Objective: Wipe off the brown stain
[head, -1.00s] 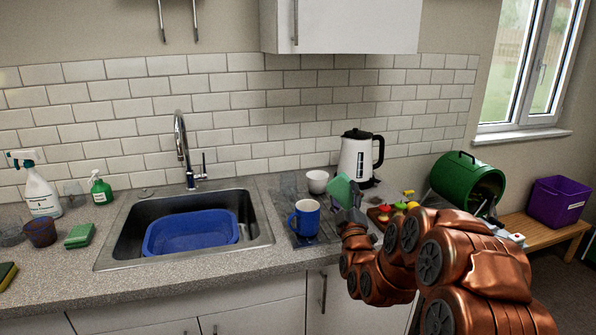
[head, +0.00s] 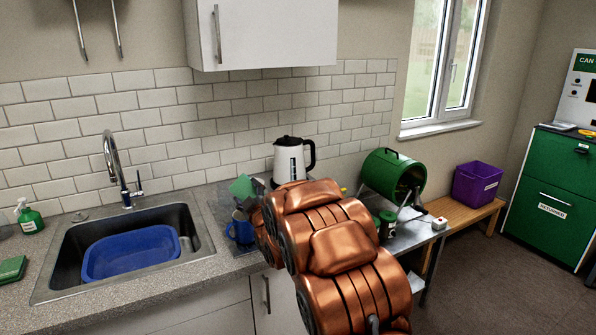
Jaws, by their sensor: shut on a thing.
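My gripper (head: 249,203) is mostly hidden behind my copper arm, above the counter near the kettle. It is shut on a flat green wiping pad (head: 241,187), a cloth or sponge, held up above the blue mug (head: 240,228). I cannot make out a brown stain on any surface in view. My arm covers part of the counter and the area right of the mug.
A blue basin (head: 130,252) sits in the sink (head: 198,240). A white kettle (head: 288,160) stands behind my arm. A green drum (head: 385,172), purple bin (head: 477,185) and green cabinet (head: 548,190) are to the right. Floor is open at the lower right.

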